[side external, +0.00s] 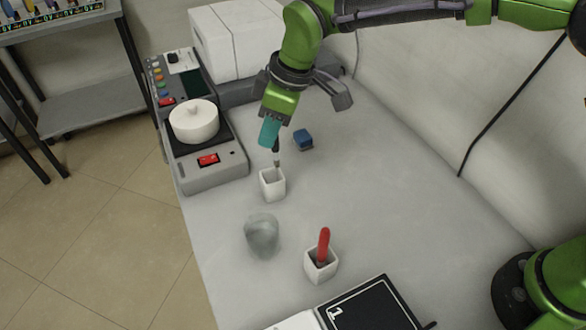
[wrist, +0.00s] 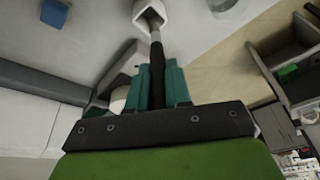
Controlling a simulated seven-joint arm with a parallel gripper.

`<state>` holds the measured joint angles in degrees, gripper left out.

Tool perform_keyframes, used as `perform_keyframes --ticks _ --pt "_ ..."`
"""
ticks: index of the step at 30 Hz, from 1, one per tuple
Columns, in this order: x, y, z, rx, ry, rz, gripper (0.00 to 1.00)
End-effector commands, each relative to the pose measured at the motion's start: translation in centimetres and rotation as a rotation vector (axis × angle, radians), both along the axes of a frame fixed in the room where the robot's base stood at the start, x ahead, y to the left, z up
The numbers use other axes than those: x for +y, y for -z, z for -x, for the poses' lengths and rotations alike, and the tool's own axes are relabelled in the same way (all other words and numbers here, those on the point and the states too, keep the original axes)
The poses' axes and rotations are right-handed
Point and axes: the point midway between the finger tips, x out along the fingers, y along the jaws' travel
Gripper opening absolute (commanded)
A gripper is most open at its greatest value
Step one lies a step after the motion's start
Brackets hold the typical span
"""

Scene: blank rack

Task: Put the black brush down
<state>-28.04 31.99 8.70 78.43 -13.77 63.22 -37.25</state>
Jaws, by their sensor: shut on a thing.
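My gripper (side external: 270,132), with teal fingers, is shut on the black brush (side external: 276,151) and points down. In the wrist view, the brush (wrist: 157,56) runs out from between the fingers (wrist: 158,86), with a dark handle and a lighter metal part towards its far end. A white square cup (side external: 272,186) stands right below, and the brush's lower end is at its mouth. The cup also shows at the top of the wrist view (wrist: 141,8). I cannot tell how deep the tip sits in it.
A blue block (side external: 303,140) lies right of the cup. A grey machine (side external: 222,168) is at left, a black panel (side external: 370,308) in front. The table's right side is clear.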

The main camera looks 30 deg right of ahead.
Motion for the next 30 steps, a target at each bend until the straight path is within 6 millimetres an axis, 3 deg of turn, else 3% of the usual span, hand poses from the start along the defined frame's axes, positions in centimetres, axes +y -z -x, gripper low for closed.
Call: perform_keyframes --ticks 5,13,24,30 --pt "0.6 -1.0 -1.1 -0.045 -0.039 -0.015 0.0" --pt "0.5 3.5 -1.0 -0.053 -0.039 -0.017 0.0" --pt "0.5 8.0 -1.0 -0.053 -0.038 -0.017 0.0" --pt "0.5 8.9 -1.1 -0.056 -0.036 -0.02 0.0"
